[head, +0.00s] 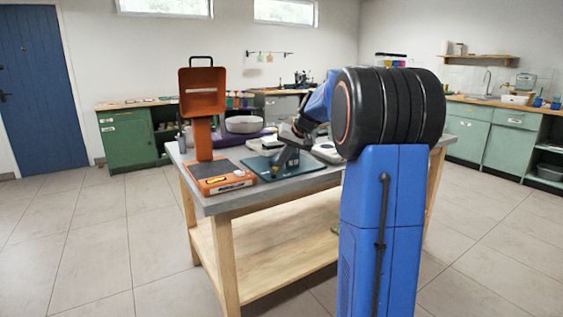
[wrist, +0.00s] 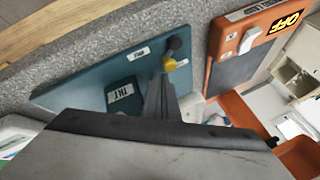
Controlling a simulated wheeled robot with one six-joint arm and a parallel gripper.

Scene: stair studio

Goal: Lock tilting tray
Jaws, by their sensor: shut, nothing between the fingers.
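A teal flat device (head: 262,170) lies on the grey tabletop under my arm. My gripper hides part of the plate. In the head view my arm covers much of the device, and I cannot tell which part tilts or whether it is locked.
Left of the teal device stands an orange device (head: 219,181) with a raised orange tray-like head (head: 202,92). Its base shows a white switch (wrist: 250,40) and an OFF label (wrist: 286,21) in the wrist view.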

